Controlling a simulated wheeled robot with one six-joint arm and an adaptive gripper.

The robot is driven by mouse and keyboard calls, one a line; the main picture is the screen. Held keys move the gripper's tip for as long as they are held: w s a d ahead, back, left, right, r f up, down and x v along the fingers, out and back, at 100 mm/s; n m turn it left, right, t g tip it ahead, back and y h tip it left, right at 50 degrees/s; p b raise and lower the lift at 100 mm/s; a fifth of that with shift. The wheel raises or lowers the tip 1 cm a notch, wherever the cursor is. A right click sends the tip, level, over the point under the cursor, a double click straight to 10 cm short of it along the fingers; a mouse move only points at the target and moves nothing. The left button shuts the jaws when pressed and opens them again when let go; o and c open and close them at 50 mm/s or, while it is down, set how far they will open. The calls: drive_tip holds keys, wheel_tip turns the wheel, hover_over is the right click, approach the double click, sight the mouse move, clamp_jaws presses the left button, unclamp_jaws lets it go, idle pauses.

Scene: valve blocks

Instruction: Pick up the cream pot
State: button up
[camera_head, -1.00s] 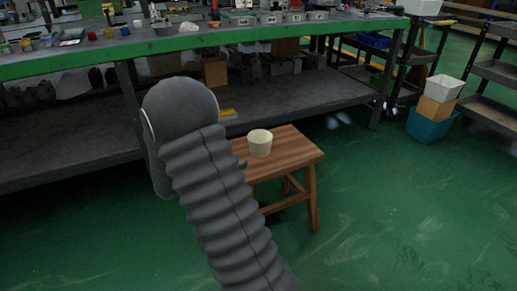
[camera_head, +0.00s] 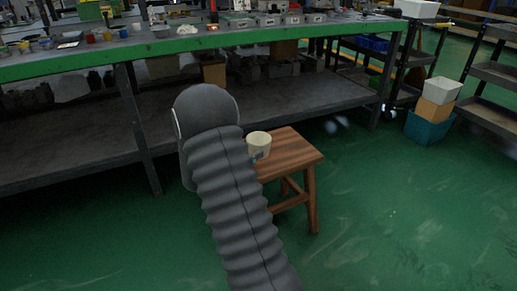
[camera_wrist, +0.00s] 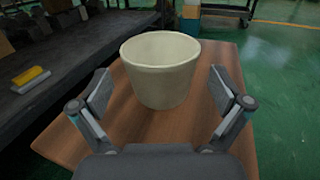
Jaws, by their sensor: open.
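The cream pot (camera_head: 259,142) stands upright on a small wooden stool (camera_head: 296,155) in the head view. In the wrist view the pot (camera_wrist: 160,72) is large, just beyond my gripper (camera_wrist: 159,98). My gripper is open and empty, with one finger to the left of the pot and one to the right. The pot lies ahead of and roughly midway between the fingers, and neither finger appears to touch it. In the head view my arm hides the left part of the stool and most of the gripper.
A long green-edged workbench (camera_head: 250,36) with a lower shelf stands behind the stool. A yellow-handled brush-like item (camera_wrist: 31,77) lies on that shelf. Stacked bins (camera_head: 432,112) and dark racks stand at the right. The green floor right of the stool is clear.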

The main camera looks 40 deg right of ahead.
sight(266, 138)
drive_tip(key=d, duration=0.4)
drive_tip(key=shift+w+d+f, duration=0.15)
drive_tip(key=shift+w+d, duration=0.1)
drive_tip(key=shift+d, duration=0.1)
drive_tip(key=c, duration=1)
drive_tip(key=shift+o, duration=0.2)
